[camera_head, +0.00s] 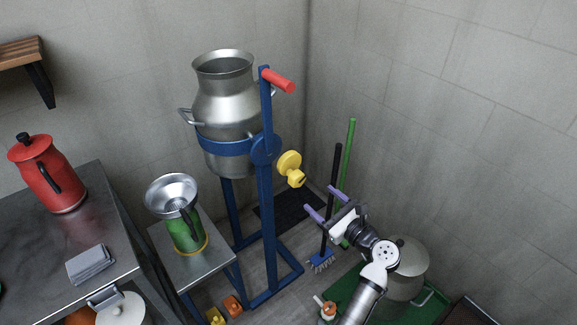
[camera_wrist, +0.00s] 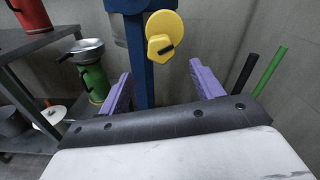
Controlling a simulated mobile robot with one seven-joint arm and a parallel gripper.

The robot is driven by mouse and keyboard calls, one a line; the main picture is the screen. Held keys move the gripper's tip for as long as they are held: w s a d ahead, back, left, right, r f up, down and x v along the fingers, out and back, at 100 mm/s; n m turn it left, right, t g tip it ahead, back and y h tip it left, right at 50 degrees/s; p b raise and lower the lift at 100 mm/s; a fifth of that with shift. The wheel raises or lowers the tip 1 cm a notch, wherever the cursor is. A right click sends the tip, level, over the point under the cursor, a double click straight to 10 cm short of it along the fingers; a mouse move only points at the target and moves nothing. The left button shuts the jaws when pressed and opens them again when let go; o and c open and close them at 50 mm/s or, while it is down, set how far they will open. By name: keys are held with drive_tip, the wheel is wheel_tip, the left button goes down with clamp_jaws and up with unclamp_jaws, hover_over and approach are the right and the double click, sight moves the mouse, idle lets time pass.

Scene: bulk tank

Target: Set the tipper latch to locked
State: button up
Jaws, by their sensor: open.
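The tipper is a blue frame (camera_head: 267,215) that holds a steel milk can (camera_head: 225,100) upright in a blue band. A yellow latch (camera_head: 290,168), a disc with a smaller knob in front, sits on the frame's right side below the pivot. In the wrist view the yellow latch (camera_wrist: 164,34) is ahead, above the gap between my fingers, with a dark slot mark on its knob. A red handle (camera_head: 279,80) sticks out at the post's top. My gripper (camera_head: 322,201) is open and empty, with purple fingers, below and right of the latch and apart from it.
A small steel table (camera_head: 205,255) bears a green jug (camera_head: 186,232) with a steel funnel (camera_head: 172,194). A red pot (camera_head: 48,175) stands on the left counter. A green-handled tool (camera_head: 347,150) and a blue brush (camera_head: 322,262) are near my gripper, with walls behind.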

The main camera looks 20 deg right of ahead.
sight(293, 174)
drive_tip(key=p+x, duration=0.3)
drive_tip(key=x, duration=1)
drive_tip(key=shift+w, duration=0.25)
drive_tip(key=c, duration=1)
